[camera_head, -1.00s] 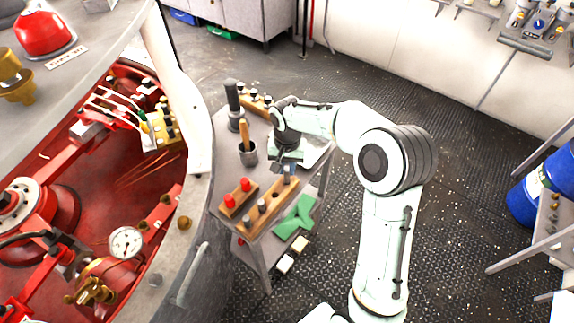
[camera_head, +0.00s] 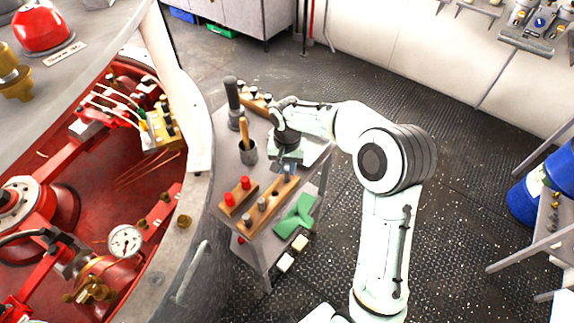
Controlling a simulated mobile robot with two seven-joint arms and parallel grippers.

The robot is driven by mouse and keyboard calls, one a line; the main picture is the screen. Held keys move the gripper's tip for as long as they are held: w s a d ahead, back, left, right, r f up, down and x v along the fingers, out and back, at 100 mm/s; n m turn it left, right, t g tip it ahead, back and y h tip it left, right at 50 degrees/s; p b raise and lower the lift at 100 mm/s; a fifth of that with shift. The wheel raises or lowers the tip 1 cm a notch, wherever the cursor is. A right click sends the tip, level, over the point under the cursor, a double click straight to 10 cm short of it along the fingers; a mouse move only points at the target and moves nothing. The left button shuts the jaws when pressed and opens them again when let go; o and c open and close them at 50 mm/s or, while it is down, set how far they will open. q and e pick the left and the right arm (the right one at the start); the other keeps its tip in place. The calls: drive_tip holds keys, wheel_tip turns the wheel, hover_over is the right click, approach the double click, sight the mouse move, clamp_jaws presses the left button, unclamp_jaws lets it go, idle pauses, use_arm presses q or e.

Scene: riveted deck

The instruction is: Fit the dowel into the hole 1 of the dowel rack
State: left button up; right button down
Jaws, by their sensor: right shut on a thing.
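The wooden dowel rack (camera_head: 269,205) lies on a small grey table, with grey pegs (camera_head: 262,203) standing in its near part. My right gripper (camera_head: 287,167) points down over the far end of the rack. It is shut on the dowel, which is mostly hidden by the fingers; I cannot tell whether its lower end touches the rack or is in a hole. Hole 1 cannot be made out. My left gripper is not in view.
A block with red knobs (camera_head: 237,197) lies left of the rack, and a green cloth (camera_head: 296,215) lies right of it. A grey cup with a wooden handle (camera_head: 246,152) and a dark upright tool (camera_head: 232,105) stand behind. A red machine (camera_head: 60,215) fills the left.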

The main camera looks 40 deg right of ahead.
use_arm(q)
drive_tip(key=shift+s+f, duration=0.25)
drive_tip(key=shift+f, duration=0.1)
use_arm(e)
drive_tip(key=shift+f, duration=0.55)
drive_tip(key=c, duration=0.9)
unclamp_jaws()
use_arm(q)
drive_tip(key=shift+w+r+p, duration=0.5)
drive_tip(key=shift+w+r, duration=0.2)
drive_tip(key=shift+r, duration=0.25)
use_arm(e)
wheel_tip(320, 180, up, 14)
drive_tip(key=shift+f, duration=0.25)
